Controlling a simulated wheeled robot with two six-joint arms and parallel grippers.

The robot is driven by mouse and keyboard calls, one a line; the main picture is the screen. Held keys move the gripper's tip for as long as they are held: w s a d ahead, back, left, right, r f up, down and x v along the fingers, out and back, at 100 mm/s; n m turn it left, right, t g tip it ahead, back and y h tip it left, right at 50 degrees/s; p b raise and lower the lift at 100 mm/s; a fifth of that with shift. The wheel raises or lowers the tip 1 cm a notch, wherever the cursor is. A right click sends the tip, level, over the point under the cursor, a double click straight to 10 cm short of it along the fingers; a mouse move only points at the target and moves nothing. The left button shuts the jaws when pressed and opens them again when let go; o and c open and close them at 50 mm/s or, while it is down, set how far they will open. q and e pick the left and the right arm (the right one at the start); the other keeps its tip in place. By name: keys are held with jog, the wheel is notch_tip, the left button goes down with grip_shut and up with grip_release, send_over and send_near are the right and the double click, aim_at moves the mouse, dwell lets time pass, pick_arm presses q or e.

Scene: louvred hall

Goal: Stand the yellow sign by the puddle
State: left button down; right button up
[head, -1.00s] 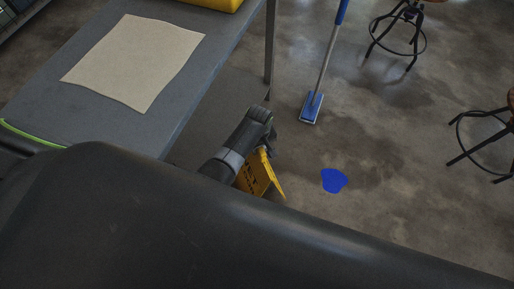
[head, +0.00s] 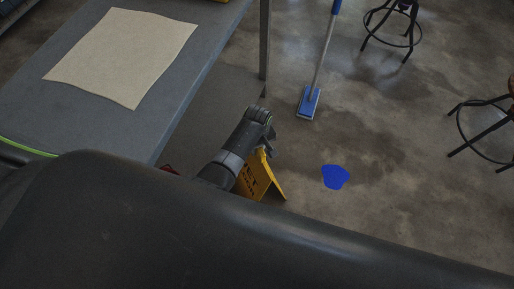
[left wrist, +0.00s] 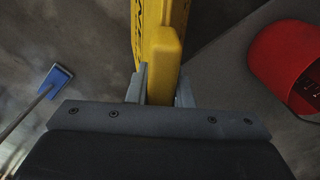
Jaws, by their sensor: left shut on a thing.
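The yellow sign (head: 258,178) is an A-shaped floor sign with dark lettering, seen in the head view below my left forearm. It also fills the top middle of the left wrist view (left wrist: 162,50). My left gripper (left wrist: 160,85) is shut on the sign's top edge, with a finger on each side. In the head view the fingers are mostly hidden by the wrist. The puddle (head: 335,177) is a small blue patch on the floor, to the right of the sign and apart from it. I cannot tell whether the sign's feet touch the floor. My right gripper is not in view.
A grey table (head: 185,95) with a beige cloth (head: 122,55) stands at the left. A blue mop (head: 309,102) is beyond the puddle. Stools (head: 393,40) stand at the right. A red object (left wrist: 290,65) is right of the sign in the wrist view.

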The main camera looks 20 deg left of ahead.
pick_arm(q)
jog(key=shift+f, duration=0.15)
jog(key=c, duration=1.3)
grip_release()
notch_tip(320, 180, up, 12)
jog(key=p, duration=0.3)
jog(key=shift+f+p, duration=0.25)
jog(key=shift+p, duration=0.05)
jog(key=shift+r, duration=0.4)
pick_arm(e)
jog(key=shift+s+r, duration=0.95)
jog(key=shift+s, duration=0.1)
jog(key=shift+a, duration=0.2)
